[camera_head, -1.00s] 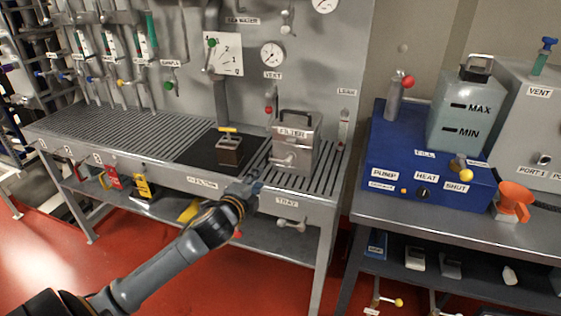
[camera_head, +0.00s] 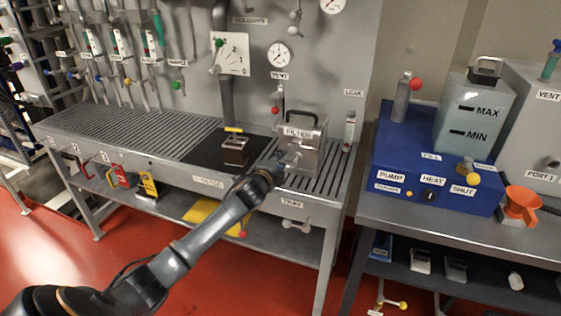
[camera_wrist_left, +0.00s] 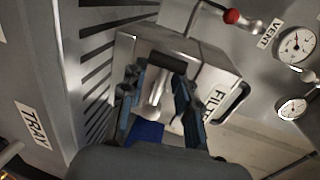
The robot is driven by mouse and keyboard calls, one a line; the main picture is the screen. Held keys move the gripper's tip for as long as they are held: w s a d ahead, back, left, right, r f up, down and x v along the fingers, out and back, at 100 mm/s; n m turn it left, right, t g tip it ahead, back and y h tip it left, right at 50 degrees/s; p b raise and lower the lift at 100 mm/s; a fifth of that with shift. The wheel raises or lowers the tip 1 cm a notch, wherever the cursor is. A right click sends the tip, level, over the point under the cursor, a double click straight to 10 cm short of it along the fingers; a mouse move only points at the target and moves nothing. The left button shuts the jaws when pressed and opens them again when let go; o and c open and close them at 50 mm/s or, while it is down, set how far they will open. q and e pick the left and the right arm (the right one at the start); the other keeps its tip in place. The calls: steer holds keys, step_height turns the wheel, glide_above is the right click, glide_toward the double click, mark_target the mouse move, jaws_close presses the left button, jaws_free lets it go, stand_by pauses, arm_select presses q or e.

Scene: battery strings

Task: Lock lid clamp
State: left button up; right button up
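The filter housing (camera_head: 309,150) is a grey metal box labelled FILTER, with a dark arched handle on its lid (camera_head: 301,118). It stands at the right end of the slatted bench. A silver clamp lever (camera_wrist_left: 156,94) is on its front face. My left gripper (camera_head: 279,166) is at that front face, partly covering the clamp in the head view. In the left wrist view, its blue fingers (camera_wrist_left: 158,100) are spread on either side of the lever. A short black bar (camera_wrist_left: 167,63) lies across near the fingertips. Finger contact with the lever cannot be told. My right gripper is not in view.
The slatted bench (camera_head: 100,128) carries a dark mat with a small yellow-handled block (camera_head: 235,147). Gauges and a red-knobbed vent valve (camera_wrist_left: 232,16) are on the wall behind. A blue pump unit (camera_head: 400,150) stands on the right-hand table.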

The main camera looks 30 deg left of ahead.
arm_select(q)
steer(key=shift+w, duration=0.2)
jaws_close()
